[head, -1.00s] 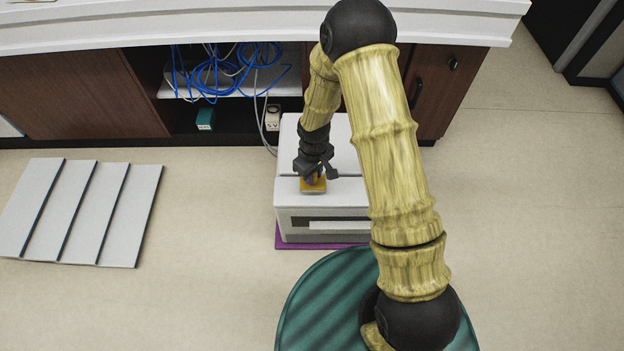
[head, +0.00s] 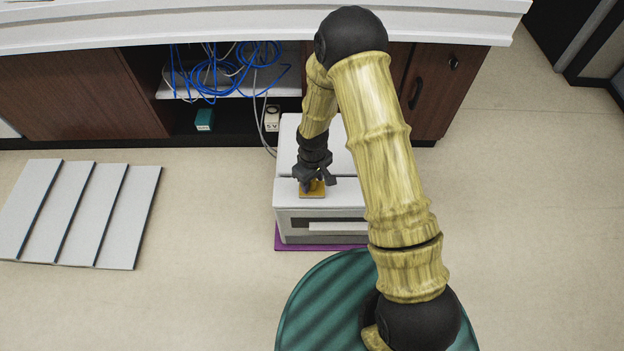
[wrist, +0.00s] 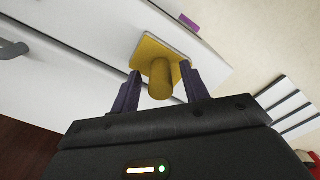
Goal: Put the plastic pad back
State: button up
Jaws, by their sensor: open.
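The pad is a small yellow square plate (head: 312,195) with a round knob, lying on the top of a white till-like box near its front left edge. In the wrist view the yellow pad (wrist: 147,52) lies near the white box's edge, with its knob standing up toward my gripper. My gripper (head: 312,185) is right above the pad, pointing down. In the wrist view my gripper (wrist: 162,85) is open, with one dark purple finger on each side of the knob and gaps between. The fingertips partly cover the pad's side edges.
The white box (head: 290,195) stands on a purple mat (head: 285,246) on the floor. Behind it is a wooden counter (head: 75,97) with blue cables (head: 240,75) on a shelf. Grey slatted panels (head: 80,212) lie at left. The floor at right is clear.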

notch_tip(320, 180, up, 12)
jog(key=p, duration=0.4)
jog(key=shift+r+p, duration=0.15)
jog(key=shift+p, duration=0.2)
dwell(0.3)
jog(key=s+d+r+m+t, duration=0.1)
jog(key=s+d+r+m, duration=0.3)
jog(key=r, duration=0.5)
jog(key=s+d+r+m+t, duration=0.1)
jog(key=s+d+r+m, duration=0.3)
jog(key=s+d+r, duration=0.4)
jog(key=shift+s+d+r+m+t, duration=0.15)
jog(key=shift+d+r+m+t, duration=0.2)
jog(key=shift+d, duration=0.3)
jog(key=shift+c, duration=0.3)
